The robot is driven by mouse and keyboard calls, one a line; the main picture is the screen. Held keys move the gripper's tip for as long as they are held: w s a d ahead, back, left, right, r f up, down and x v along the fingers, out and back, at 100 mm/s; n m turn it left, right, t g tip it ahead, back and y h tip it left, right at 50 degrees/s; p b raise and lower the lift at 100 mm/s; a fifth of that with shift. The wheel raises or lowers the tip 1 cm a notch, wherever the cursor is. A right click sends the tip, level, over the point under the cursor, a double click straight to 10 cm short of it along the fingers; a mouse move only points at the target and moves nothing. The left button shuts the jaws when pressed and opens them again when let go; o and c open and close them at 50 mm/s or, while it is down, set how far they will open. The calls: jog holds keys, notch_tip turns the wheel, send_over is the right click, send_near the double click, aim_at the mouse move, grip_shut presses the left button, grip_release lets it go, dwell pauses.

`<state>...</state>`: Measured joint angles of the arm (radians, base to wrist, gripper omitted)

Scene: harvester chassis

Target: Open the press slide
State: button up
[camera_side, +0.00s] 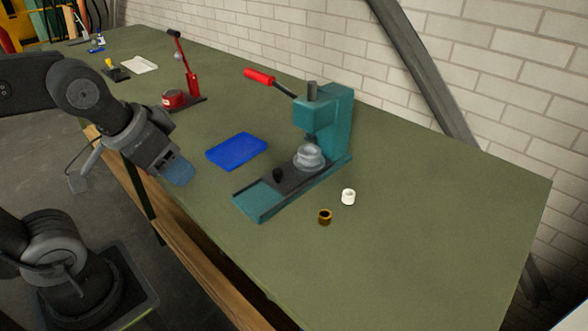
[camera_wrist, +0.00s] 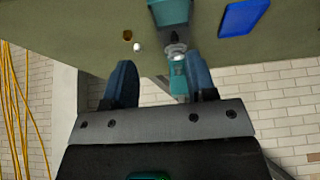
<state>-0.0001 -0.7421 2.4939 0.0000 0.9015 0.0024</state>
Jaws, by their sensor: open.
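The teal press (camera_side: 343,130) stands on the green bench, with its red-handled lever (camera_side: 260,77) raised to the upper left. Its dark slide (camera_side: 290,180) lies along the base and carries a black knob (camera_side: 277,175). A grey metal round piece (camera_side: 309,156) sits under the press head. My gripper (camera_side: 180,172) is in the air near the bench's front edge, left of the press and apart from it. In the wrist view my gripper (camera_wrist: 160,62) is open and empty. The press (camera_wrist: 168,14) and the knob (camera_wrist: 174,36) show beyond the fingers; the right finger hides part of the view.
A blue pad (camera_side: 237,151) lies between my gripper and the press. A brass bushing (camera_side: 325,217) and a white bushing (camera_side: 348,197) stand right of the press. A red lever tool (camera_side: 190,98) stands farther left. The bench's right part is clear.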

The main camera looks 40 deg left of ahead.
jog(key=w+m+g, duration=0.1)
jog(key=w+g, duration=0.2)
jog(key=w, duration=0.8)
jog(key=m+g, duration=0.2)
send_over(277, 171)
jog(key=f, duration=0.7)
jog(key=shift+s+f, duration=0.2)
jog(key=shift+f, duration=0.05)
jog(key=shift+w+f+g, duration=0.3)
jog(key=shift+f, duration=3.8)
jog(key=shift+c, duration=0.5)
grip_shut()
